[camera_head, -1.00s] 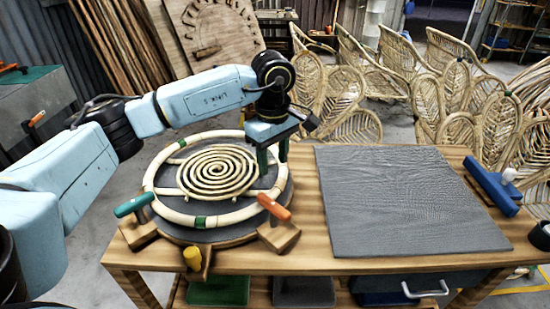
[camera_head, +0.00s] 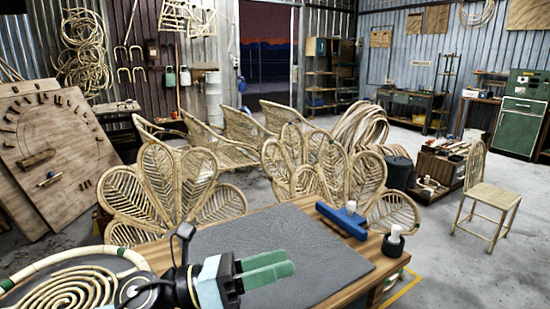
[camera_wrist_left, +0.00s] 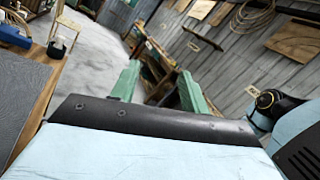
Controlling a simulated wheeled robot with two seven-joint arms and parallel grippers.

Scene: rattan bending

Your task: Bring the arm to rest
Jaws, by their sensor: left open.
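My left gripper (camera_head: 286,264) has two green fingers and is over the front part of the grey mat (camera_head: 315,240) in the head view, pointing right. It holds nothing. In the left wrist view its fingers (camera_wrist_left: 159,68) stand apart with only the room's background between them. The rattan spiral (camera_head: 62,298) and the ring around it (camera_head: 85,250) lie at the lower left of the head view, partly cut off and partly behind my left arm. My right gripper is not in view.
A blue tool (camera_head: 342,220) and a dark cup with a white piece (camera_head: 393,242) stand at the right of the wooden table (camera_head: 385,278). Several rattan chair frames (camera_head: 155,190) stand close behind the table. A chair (camera_head: 485,195) stands at the right, with open floor around it.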

